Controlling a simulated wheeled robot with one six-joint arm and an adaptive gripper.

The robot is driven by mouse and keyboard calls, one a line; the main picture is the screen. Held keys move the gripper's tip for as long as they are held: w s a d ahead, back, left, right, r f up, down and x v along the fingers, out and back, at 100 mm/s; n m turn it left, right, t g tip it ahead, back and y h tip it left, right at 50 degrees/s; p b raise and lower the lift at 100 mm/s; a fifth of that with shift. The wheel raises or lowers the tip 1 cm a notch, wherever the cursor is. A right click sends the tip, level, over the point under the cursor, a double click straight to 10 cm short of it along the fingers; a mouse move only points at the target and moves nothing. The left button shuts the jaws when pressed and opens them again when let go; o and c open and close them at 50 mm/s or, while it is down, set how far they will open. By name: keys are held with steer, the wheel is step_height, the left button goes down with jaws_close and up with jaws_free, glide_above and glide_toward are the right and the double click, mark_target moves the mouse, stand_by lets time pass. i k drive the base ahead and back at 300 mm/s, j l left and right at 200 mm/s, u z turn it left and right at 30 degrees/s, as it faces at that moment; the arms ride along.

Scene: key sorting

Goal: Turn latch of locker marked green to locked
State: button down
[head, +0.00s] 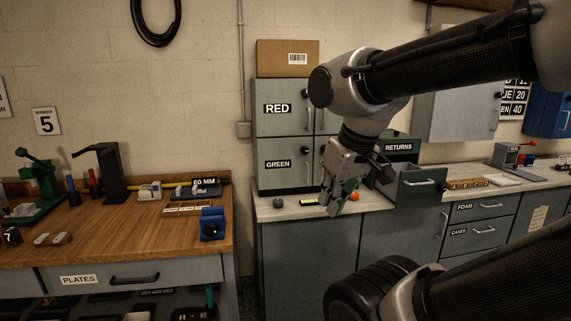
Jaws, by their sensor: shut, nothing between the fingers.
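The locker marked GREEN (284,178) is the lower left grey door of the locker block on the back counter. Its dark latch (307,152) shows near the door's right edge, with a handle below it. I cannot tell at this size whether the latch stands at locked or unlocked. The door looks closed. My gripper (338,208) is shut and empty. It points down over the counter, to the right of and below the green latch, apart from it. My forearm hides part of the lockers on the right.
The locker marked RED (284,122) sits above, with a cardboard box (287,66) on top. A RETURNS box (399,147) with a pulled-out green drawer (420,190) stands right of my gripper. An orange item (355,196) and a grey knob-like item (278,202) lie on the counter.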

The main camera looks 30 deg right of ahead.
mark_target(305, 150)
steer(key=i+j+z, duration=0.5)
steer(key=j+z, duration=0.2)
steer(key=j, duration=0.25)
